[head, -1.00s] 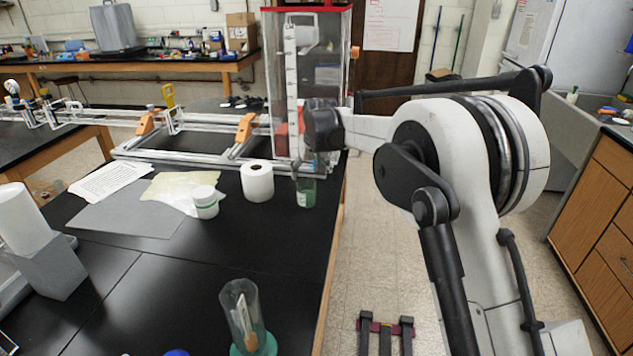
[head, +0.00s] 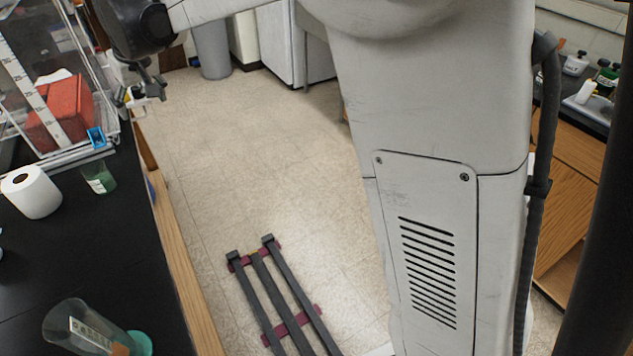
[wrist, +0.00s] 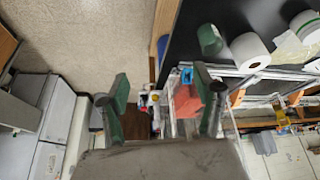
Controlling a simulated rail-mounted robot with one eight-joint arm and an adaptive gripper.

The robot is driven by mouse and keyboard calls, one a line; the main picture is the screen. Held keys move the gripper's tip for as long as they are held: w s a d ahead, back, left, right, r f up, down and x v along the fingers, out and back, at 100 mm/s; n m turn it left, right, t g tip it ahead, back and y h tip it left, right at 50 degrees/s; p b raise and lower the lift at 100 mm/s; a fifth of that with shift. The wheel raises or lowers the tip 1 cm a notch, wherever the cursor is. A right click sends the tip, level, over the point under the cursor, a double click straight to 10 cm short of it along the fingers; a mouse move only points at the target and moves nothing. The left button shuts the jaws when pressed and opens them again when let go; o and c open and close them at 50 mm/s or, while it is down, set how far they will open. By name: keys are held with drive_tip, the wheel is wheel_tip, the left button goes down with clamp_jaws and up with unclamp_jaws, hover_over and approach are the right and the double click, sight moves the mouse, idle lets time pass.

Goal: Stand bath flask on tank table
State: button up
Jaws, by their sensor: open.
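A small green-tinted glass vessel (head: 98,177) with a pale label stands upright on the black tank table (head: 75,240), close to its right edge; it also shows in the wrist view (wrist: 209,40). A taller clear glass vessel (head: 80,327) with a green base stands at the near end of the table. I cannot tell from looks alone which is the bath flask. My gripper (head: 146,92) is open and empty, out past the table's right edge, beyond the small vessel and apart from it. Its two fingers are spread in the wrist view (wrist: 162,82).
A white paper roll (head: 32,192) stands left of the small vessel. The clear tank (head: 85,150) with a red block (head: 62,112) inside is just behind. Open floor (head: 240,160) lies right of the table, with a dark rail frame (head: 282,300) on it.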

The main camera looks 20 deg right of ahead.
drive_tip(key=s+d+r+m+t+h, duration=0.1)
drive_tip(key=s+d+r+m, duration=0.25)
drive_tip(key=s+d, duration=1.5)
drive_tip(key=s+d+f, duration=0.2)
drive_tip(key=s+d, duration=0.1)
drive_tip(key=s, duration=0.3)
drive_tip(key=s+d+f+m+t, duration=0.1)
drive_tip(key=s+d+f, duration=0.2)
drive_tip(key=s, duration=0.3)
drive_tip(key=s+d+f+m+h, duration=0.1)
drive_tip(key=s+d+f, duration=0.1)
drive_tip(key=s+d, duration=0.3)
drive_tip(key=shift+s+f+t, duration=0.3)
drive_tip(key=shift+s+f, duration=0.05)
drive_tip(key=shift+s, duration=0.2)
drive_tip(key=shift+f, duration=0.1)
wheel_tip(320, 180, down, 24)
drive_tip(key=b, duration=2.4)
drive_tip(key=shift+f, duration=0.1)
